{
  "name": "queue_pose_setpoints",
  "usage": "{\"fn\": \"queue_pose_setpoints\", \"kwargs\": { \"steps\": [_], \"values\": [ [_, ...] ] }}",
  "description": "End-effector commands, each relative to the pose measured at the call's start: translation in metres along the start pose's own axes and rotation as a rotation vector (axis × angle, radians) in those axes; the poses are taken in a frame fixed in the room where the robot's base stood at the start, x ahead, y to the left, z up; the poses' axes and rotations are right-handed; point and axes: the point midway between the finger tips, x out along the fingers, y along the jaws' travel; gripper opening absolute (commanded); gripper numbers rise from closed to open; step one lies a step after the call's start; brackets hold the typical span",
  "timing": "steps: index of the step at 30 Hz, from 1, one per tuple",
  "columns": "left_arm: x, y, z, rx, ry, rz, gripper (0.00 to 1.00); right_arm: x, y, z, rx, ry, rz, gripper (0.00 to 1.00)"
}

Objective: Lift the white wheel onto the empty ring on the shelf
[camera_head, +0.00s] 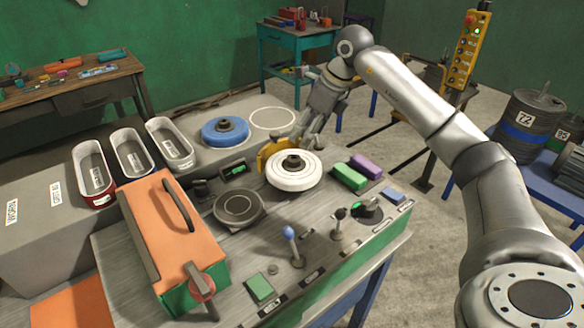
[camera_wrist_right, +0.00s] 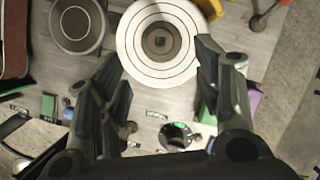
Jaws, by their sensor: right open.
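The white wheel (camera_head: 306,180) with a dark hub lies flat on the grey bench; it also shows in the right wrist view (camera_wrist_right: 137,63). The empty ring, a thin white circle (camera_head: 272,118), is marked on the grey shelf behind it, right of a blue wheel (camera_head: 213,134). My right gripper (camera_head: 305,140) is open and empty at the far side of the white wheel. In the right wrist view its two fingers (camera_wrist_right: 162,60) appear on either side of the wheel's hub. I cannot tell whether they touch the wheel. My left gripper is not in view.
A yellow piece (camera_head: 265,155) stands just behind the white wheel. A dark round plate (camera_head: 238,207) lies to its left, green and purple blocks (camera_head: 350,176) to its right. Upright levers (camera_head: 291,245) stand in front. An orange box (camera_head: 165,240) and several trays (camera_head: 130,152) are at left.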

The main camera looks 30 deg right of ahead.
Motion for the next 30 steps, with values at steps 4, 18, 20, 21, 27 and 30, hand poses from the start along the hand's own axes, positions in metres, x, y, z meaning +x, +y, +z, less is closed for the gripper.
{"fn": "queue_pose_setpoints", "kwargs": {
  "steps": [4,18,20,21,27,30],
  "values": [
    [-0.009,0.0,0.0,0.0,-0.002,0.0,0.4,0.025,0.002,0.001,-0.001,0.003,0.006,0.59],
    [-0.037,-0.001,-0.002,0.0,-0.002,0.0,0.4,0.073,0.001,0.001,-0.002,0.0,0.008,0.59],
    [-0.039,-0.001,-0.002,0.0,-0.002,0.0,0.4,0.083,0.0,0.001,-0.001,0.0,0.008,0.59],
    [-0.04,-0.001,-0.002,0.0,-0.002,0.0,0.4,0.087,0.0,0.001,-0.001,-0.002,0.007,0.59],
    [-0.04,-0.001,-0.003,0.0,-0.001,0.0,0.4,0.096,0.0,0.0,-0.002,-0.003,0.005,0.59],
    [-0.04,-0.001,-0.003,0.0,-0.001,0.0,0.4,0.096,0.0,0.0,-0.002,-0.003,0.005,0.59]
  ]
}}
